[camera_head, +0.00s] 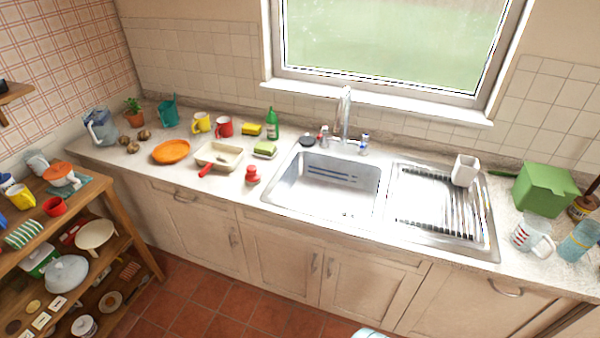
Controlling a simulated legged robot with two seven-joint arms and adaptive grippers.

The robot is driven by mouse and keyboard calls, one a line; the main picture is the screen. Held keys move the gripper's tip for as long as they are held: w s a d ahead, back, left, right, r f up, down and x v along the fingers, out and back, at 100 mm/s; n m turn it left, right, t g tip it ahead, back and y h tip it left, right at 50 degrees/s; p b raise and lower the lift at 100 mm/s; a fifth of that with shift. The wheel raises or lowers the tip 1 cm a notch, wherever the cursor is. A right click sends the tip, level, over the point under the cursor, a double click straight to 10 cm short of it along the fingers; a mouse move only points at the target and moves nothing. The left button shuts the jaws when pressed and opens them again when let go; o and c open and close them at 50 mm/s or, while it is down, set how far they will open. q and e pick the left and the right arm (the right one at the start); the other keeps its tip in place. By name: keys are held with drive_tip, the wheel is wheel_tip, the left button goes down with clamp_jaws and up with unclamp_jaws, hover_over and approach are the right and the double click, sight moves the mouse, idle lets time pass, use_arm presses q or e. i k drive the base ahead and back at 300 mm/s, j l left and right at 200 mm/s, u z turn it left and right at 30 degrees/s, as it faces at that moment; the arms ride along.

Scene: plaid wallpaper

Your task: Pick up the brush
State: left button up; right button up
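I cannot clearly make out a brush. A small item with a red handle (206,170) lies at the beige rectangular dish (230,164) on the left part of the counter; its head is too small to identify. A short red object with a knob-like top (252,175) stands to the right of the dish, near the counter's front edge. A brown item with a dark upright handle (582,207) is at the far right, partly cut off by the picture edge. Neither of my grippers shows in the head view.
The steel sink (268,196) and its ribbed drainer fill the counter's middle. A white cup (465,170) stands on the drainer; a green box (545,188) is at right. An orange plate (171,151) and mugs are at left. A loaded wooden shelf (120,212) stands front left.

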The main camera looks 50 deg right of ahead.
sight(252, 176)
drive_tip(key=z, duration=1.4)
